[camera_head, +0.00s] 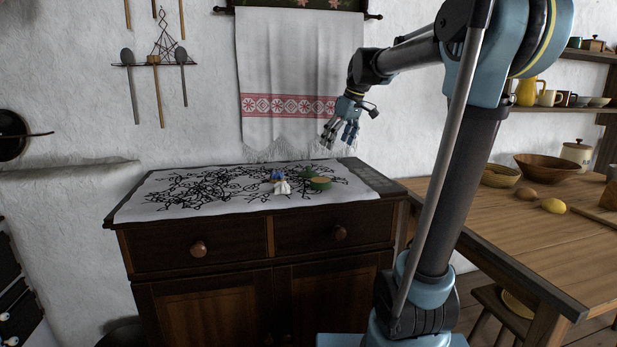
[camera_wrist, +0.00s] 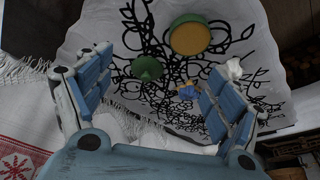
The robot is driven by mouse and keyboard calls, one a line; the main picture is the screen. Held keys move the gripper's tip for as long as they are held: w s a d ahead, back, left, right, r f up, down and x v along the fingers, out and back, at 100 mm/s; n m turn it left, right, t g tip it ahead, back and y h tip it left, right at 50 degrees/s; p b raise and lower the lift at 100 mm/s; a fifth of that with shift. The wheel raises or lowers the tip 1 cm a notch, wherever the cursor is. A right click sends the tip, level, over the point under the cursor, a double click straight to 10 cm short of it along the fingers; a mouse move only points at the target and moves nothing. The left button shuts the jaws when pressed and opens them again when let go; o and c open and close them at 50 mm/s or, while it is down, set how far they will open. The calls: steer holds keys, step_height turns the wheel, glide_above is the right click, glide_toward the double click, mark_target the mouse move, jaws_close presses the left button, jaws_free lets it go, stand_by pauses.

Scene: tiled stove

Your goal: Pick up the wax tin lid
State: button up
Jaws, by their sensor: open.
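The wax tin lid appears to be the small plain green piece (camera_head: 309,172) on the cloth-covered cabinet top; it also shows in the wrist view (camera_wrist: 147,68), between my fingers in the picture. Just beside it stands the round green tin (camera_head: 320,184) with a yellow-orange top face, also in the wrist view (camera_wrist: 190,38). My gripper (camera_head: 341,134) is open and empty. It hangs above the back right of the cabinet top, clear of the lid. In the wrist view its blue fingers (camera_wrist: 156,95) are spread wide.
A blue item (camera_head: 277,175) and a white crumpled-looking item (camera_head: 282,188) lie left of the tin. The cabinet's white cloth (camera_head: 150,205) has black scribbled lines; its left part is free of objects. A fringed towel (camera_head: 298,60) hangs on the wall behind. A wooden table (camera_head: 500,225) stands right.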

steer(key=w+a+r+n, duration=0.2)
steer(key=w+a+r, duration=0.15)
steer(key=w, duration=0.35)
glide_above(308, 167)
steer(key=d, duration=0.2)
steer(key=shift+y, duration=0.3)
steer(key=f, duration=1)
steer(key=shift+w+f, duration=0.3)
steer(key=shift+s+x, duration=0.15)
steer(key=shift+x, duration=1.3)
steer(key=shift+s+x, duration=0.2)
steer(key=shift+x, duration=1.25)
steer(key=c, duration=0.9)
